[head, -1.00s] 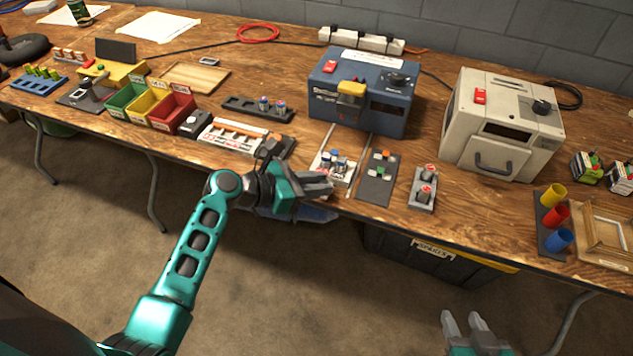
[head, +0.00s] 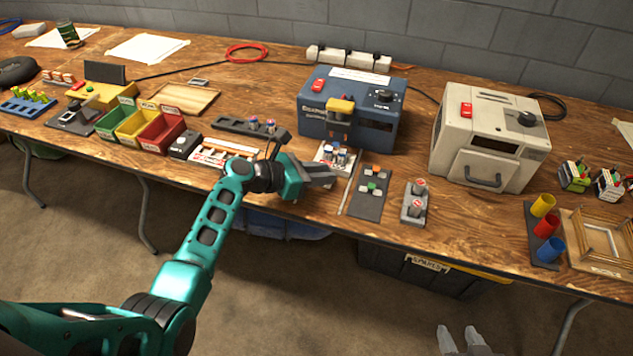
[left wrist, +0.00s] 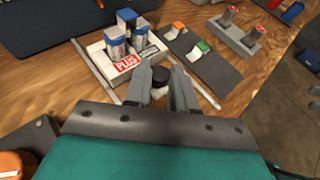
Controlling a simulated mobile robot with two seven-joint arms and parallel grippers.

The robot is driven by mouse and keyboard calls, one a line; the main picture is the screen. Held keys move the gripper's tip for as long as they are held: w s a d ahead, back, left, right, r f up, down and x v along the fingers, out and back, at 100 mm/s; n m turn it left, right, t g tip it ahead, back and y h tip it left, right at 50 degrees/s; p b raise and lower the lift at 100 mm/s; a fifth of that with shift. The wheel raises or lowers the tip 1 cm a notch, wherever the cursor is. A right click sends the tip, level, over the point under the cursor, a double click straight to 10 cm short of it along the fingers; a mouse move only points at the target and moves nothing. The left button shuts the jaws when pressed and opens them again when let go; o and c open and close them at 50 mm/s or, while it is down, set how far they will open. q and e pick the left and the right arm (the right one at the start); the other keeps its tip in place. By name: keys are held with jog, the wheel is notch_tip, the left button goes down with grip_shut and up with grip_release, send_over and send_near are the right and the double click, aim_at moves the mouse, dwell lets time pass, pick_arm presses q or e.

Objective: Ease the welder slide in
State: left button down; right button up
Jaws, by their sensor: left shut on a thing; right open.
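The welder slide (head: 322,168) is a white carriage holding several blue-and-white cells, seen close to the blue welder's (head: 318,122) front. In the left wrist view the slide (left wrist: 97,52) lies between two thin metal rails and has a red PLUS label. My left gripper (head: 331,176) reaches the slide's near end from the left. In the left wrist view its fingers (left wrist: 168,88) are shut around a dark round knob (left wrist: 158,78). My right gripper (head: 460,338) is open and empty, low in front of the table; only its fingers show.
A dark mat (head: 362,208) with orange and green pieces lies right of the slide, with a grey two-button block (head: 415,203) beyond. A white machine (head: 478,160) stands farther right. Red, yellow and green bins (head: 160,133) stand left.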

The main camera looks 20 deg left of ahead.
pick_arm(q)
jog(key=shift+w+f, duration=0.1)
jog(key=shift+w, duration=1.05)
jog(key=shift+w+r, duration=0.1)
jog(key=shift+r, duration=0.1)
jog(key=c, duration=1.3)
grip_release()
jog(key=shift+c, duration=0.2)
jog(key=shift+o, duration=0.6)
jog(key=shift+w+f, duration=0.1)
jog(key=shift+v, duration=0.8)
jog(key=p+v, duration=0.2)
jog(key=v, duration=0.9)
jog(key=shift+p, duration=0.3)
